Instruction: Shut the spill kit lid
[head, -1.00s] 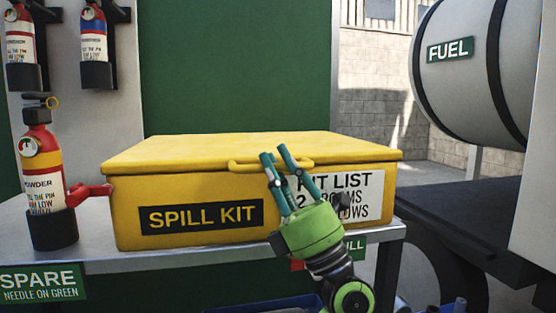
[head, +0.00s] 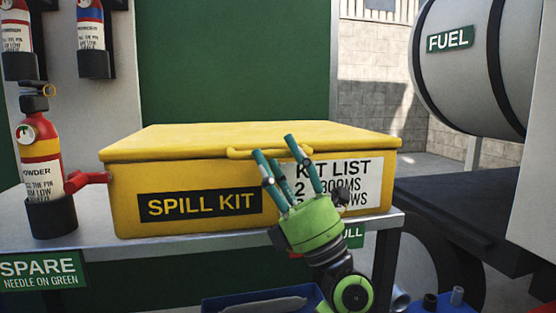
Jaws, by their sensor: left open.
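The yellow spill kit box (head: 130,207) stands on the shelf in the head view, with a black SPILL KIT label and a white KIT LIST label on its front. Its yellow lid (head: 200,137) lies flat on top, and I see no gap along the front edge. A yellow handle (head: 240,153) runs along the lid's front. My left gripper (head: 274,148) is open and empty, its teal fingers pointing up in front of the handle and partly covering the KIT LIST label. I cannot tell whether a finger touches the handle. My right gripper is not in view.
A fire extinguisher (head: 42,165) with a red nozzle stands left of the box, and others hang behind it. The grey shelf (head: 180,250) has a narrow front strip. A blue bin (head: 255,303) is below. A fuel tank (head: 455,75) is at right.

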